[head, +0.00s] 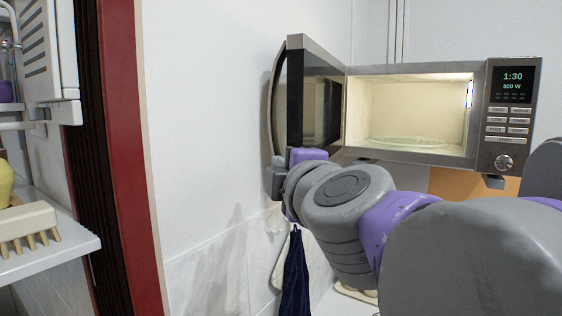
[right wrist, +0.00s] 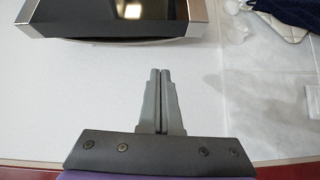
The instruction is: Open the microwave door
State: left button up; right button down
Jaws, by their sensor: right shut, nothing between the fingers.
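The microwave (head: 480,160) is on the right of the head view, its door (head: 316,105) swung wide open to the left. The lit inside and a glass plate (head: 410,142) show. The curved door handle (head: 277,95) is on the door's far left side, close to the white wall. My right gripper (head: 276,182) is at the door's lower outer corner, partly hidden by my wrist. In the right wrist view, its fingers (right wrist: 160,72) are shut and empty, apart from the door (right wrist: 110,22) at the top. My left gripper is not in view.
A white wall (head: 210,110) stands close on the door's left. A dark blue towel (head: 296,275) hangs below the door.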

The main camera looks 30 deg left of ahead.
aim_at(272, 148)
jog(key=shift+n, duration=0.4)
jog(key=p+x, duration=0.1)
jog(key=x, duration=0.2)
jog(key=r+p+x, duration=0.1)
jog(key=x, duration=0.3)
jog(key=p+x, duration=0.1)
jog(key=x, duration=0.2)
jog(key=shift+s+a+r, duration=0.1)
jog(key=shift+a+r, duration=0.2)
jog(key=shift+r, duration=0.1)
jog(key=shift+d+f, duration=0.15)
jog(key=shift+d, duration=0.8)
jog(key=shift+s+d, duration=0.1)
jog(key=shift+d, duration=0.6)
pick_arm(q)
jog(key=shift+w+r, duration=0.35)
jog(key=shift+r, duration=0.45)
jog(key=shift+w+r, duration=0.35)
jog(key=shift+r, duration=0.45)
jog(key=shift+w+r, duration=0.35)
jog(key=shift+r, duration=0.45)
pick_arm(e)
jog(key=shift+w+d, duration=0.2)
jog(key=shift+d, duration=0.25)
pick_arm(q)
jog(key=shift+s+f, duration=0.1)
